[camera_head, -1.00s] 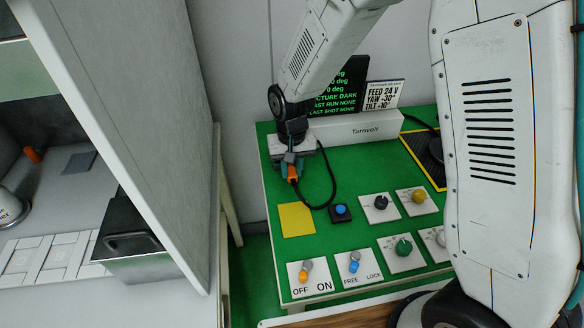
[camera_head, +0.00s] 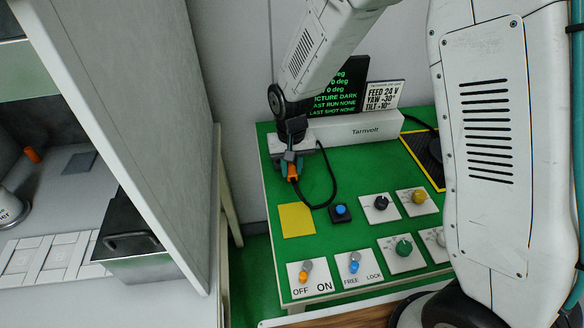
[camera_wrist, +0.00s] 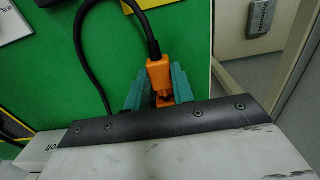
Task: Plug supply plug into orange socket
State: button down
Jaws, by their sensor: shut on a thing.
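The orange supply plug (camera_head: 292,172) is at the left back of the green bench, with a black cable curving from it to the right. My gripper (camera_head: 291,160) is shut on it. In the wrist view the orange plug body (camera_wrist: 158,70) sits between my gripper's teal fingers (camera_wrist: 158,92), and the black cable (camera_wrist: 145,25) leaves its far end. A pale block (camera_head: 308,146) is beside and behind the gripper in the head view. The orange socket cannot be made out; my gripper and wrist cover that area. Whether the plug touches a socket cannot be told.
The white Tarnvolt box (camera_head: 355,128), a dark screen (camera_head: 338,98) and a feed card (camera_head: 382,94) stand at the back. A yellow square (camera_head: 296,220), blue button (camera_head: 341,210), knobs and switches occupy the front. A grey cabinet wall (camera_head: 135,100) rises on the left.

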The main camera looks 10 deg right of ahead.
aim_at(290, 166)
jog(key=shift+w, duration=1)
jog(key=c, duration=1.1)
grip_release()
jog(key=shift+r, duration=0.1)
notch_tip(290, 166, up, 8)
jog(key=shift+w+f, duration=0.1)
jog(key=shift+f, duration=0.1)
